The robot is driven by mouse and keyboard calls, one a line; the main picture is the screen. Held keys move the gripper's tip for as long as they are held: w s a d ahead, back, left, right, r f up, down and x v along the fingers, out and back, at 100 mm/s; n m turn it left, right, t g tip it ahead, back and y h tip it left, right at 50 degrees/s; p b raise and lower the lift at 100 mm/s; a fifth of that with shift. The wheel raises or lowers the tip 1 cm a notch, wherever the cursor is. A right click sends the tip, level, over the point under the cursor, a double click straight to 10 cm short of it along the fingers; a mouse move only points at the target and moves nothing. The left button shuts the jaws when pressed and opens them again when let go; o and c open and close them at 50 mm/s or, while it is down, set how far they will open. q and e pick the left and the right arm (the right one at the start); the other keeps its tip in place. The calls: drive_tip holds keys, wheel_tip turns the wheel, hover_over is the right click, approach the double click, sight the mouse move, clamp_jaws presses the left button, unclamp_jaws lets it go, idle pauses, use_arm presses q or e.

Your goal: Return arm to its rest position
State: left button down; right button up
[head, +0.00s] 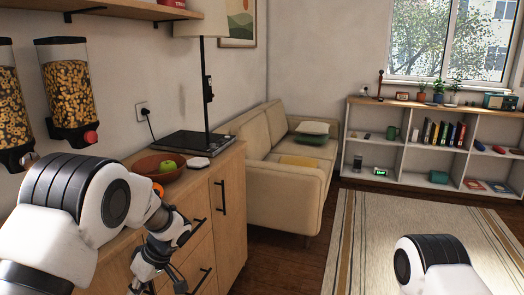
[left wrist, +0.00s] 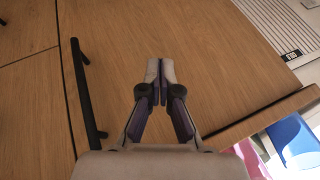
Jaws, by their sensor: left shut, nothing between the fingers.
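My left arm comes in from the left, bent over the wooden cabinet. Its gripper (head: 158,282) hangs low in front of the drawer fronts in the head view, partly cut off by the bottom edge. In the left wrist view the fingers of my left gripper (left wrist: 160,72) are together with nothing between them. Behind them is a plain wooden panel (left wrist: 210,70), with a black bar handle (left wrist: 88,95) to the left. Of my right arm only a white and black link shows at the lower right of the head view; its gripper is out of view.
A brown bowl (head: 143,170) with a green apple (head: 168,166) stands on the cabinet top beside my left forearm. Dispensers (head: 68,95) hang on the wall above. A sofa (head: 275,205) stands beyond the cabinet. The rug (head: 375,235) is clear ahead. Blue (left wrist: 295,140) and pink items show low right.

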use_arm(q)
drive_tip(key=s+f+m+g+h, duration=0.1)
drive_tip(key=s+f+g+h, duration=0.1)
drive_tip(key=s+f, duration=0.95)
drive_tip(key=s+d+f+m+h, duration=0.25)
drive_tip(key=s+f, duration=0.35)
drive_tip(key=s, duration=0.6)
drive_tip(key=s+d+f+m+h, duration=0.25)
drive_tip(key=s+f, duration=0.45)
drive_tip(key=s, duration=0.6)
drive_tip(key=w+r+m+t+p, duration=0.2)
drive_tip(key=r+m+p, duration=0.1)
drive_tip(key=r+p, duration=0.4)
drive_tip(key=w+r+m+t+p, duration=0.2)
drive_tip(key=r+m+p, duration=0.1)
drive_tip(key=r+p, duration=0.4)
drive_tip(key=shift+w+d+r+y, duration=0.15)
drive_tip(key=shift+w+r+y, duration=0.15)
drive_tip(key=shift+r+y, duration=0.1)
